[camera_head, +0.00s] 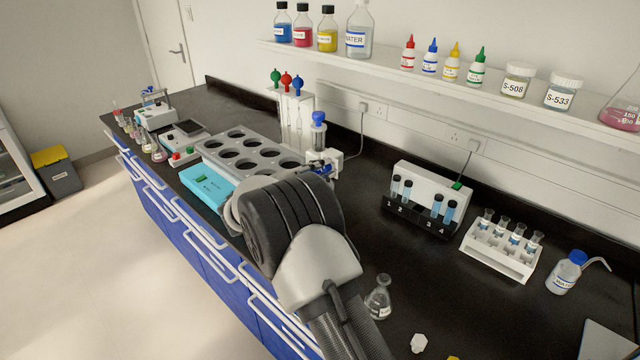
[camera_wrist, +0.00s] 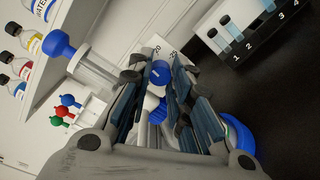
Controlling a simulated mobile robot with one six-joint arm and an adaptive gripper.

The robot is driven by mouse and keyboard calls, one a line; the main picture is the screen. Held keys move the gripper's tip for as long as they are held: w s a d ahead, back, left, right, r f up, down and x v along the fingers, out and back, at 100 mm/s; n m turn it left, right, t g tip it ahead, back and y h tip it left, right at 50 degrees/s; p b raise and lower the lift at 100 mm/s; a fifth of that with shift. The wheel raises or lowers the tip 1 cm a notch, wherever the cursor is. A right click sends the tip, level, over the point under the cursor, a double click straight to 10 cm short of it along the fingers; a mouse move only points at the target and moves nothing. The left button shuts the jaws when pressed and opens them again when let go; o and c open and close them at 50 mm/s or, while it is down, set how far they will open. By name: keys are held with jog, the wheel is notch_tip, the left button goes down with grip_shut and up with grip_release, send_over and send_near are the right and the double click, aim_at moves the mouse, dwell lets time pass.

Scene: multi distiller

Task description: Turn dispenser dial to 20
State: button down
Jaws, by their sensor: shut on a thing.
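The dispenser (camera_head: 319,133) stands upright behind the bench's block with round holes, with a blue-topped plunger; in the wrist view its clear cylinder and blue knob (camera_wrist: 58,44) lean in from the left. The dial (camera_wrist: 160,73) is a small blue round part on the dispenser's white front, with printed marks beside it, one reading 20. My gripper (camera_wrist: 157,80) has its fingers on either side of the dial and is shut on it. Where the dial points cannot be told.
A grey block with round holes (camera_head: 243,149) and a turquoise box (camera_head: 208,186) lie close to my wrist. A white tube rack (camera_head: 497,251), a flask (camera_head: 378,299) and a wash bottle (camera_head: 566,272) stand to the right. A bottle shelf (camera_head: 440,80) runs above.

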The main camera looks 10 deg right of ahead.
jog(key=m+b, duration=0.2)
jog(key=m, duration=0.1)
jog(key=shift+f+m, duration=0.1)
jog(key=shift+m, duration=1.9)
jog(key=c, duration=1.7)
grip_release()
jog(key=v, duration=1.2)
jog(key=shift+s+d, duration=0.1)
jog(key=shift+s, duration=0.1)
